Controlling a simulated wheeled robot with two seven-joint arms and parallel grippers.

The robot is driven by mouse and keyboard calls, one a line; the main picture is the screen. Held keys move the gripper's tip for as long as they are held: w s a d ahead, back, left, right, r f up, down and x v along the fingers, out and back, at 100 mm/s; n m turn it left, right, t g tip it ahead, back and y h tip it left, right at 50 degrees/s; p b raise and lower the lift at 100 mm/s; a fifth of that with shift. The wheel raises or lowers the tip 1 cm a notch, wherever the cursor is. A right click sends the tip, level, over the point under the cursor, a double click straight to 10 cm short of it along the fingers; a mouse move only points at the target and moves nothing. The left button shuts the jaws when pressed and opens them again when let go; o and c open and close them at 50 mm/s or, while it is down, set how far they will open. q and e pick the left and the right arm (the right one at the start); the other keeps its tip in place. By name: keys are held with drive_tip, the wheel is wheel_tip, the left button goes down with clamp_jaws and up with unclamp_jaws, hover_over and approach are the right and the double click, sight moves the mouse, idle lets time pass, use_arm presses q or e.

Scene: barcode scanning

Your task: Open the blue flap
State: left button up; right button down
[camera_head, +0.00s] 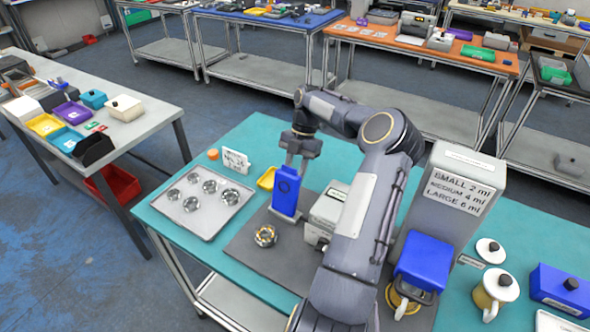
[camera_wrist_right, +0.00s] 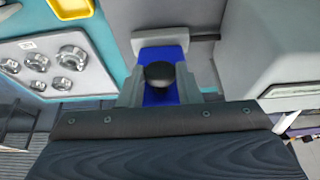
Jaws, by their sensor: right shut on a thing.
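The blue flap (camera_head: 286,192) is an upright blue panel with a dark round mark, left of a small light-grey device (camera_head: 329,208). My right gripper (camera_head: 291,165) reaches down from above and is shut on its upper part. In the right wrist view the gripper (camera_wrist_right: 160,92) has a blue piece with a black round knob between its fingers. I cannot tell how the flap joins the device; its far side is hidden. My left gripper is not in view.
A metal tray (camera_head: 192,233) with several round metal parts lies left. A metal ring part (camera_head: 265,236) is on the grey mat (camera_head: 262,265). A yellow tray (camera_head: 267,179) lies behind. A tall grey dispenser (camera_head: 445,210) with a blue front stands right, with jars beyond.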

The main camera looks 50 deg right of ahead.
sight(290, 172)
drive_tip(key=shift+a+r+h+b, duration=0.15)
drive_tip(key=shift+a+h+b, duration=0.4)
drive_tip(key=shift+b, duration=0.4)
drive_tip(key=shift+s+a+r+h+b, duration=0.1)
drive_tip(key=shift+a+r+h+b, duration=0.45)
drive_tip(key=shift+a+h+b, duration=0.25)
drive_tip(key=c, duration=1.1)
unclamp_jaws()
drive_tip(key=shift+r, duration=0.1)
drive_tip(key=r, duration=0.2)
drive_tip(key=d+r, duration=0.1)
drive_tip(key=r, duration=0.4)
drive_tip(key=shift+d+r+b, duration=0.15)
drive_tip(key=shift+r+b, duration=0.1)
drive_tip(key=shift+b, duration=0.1)
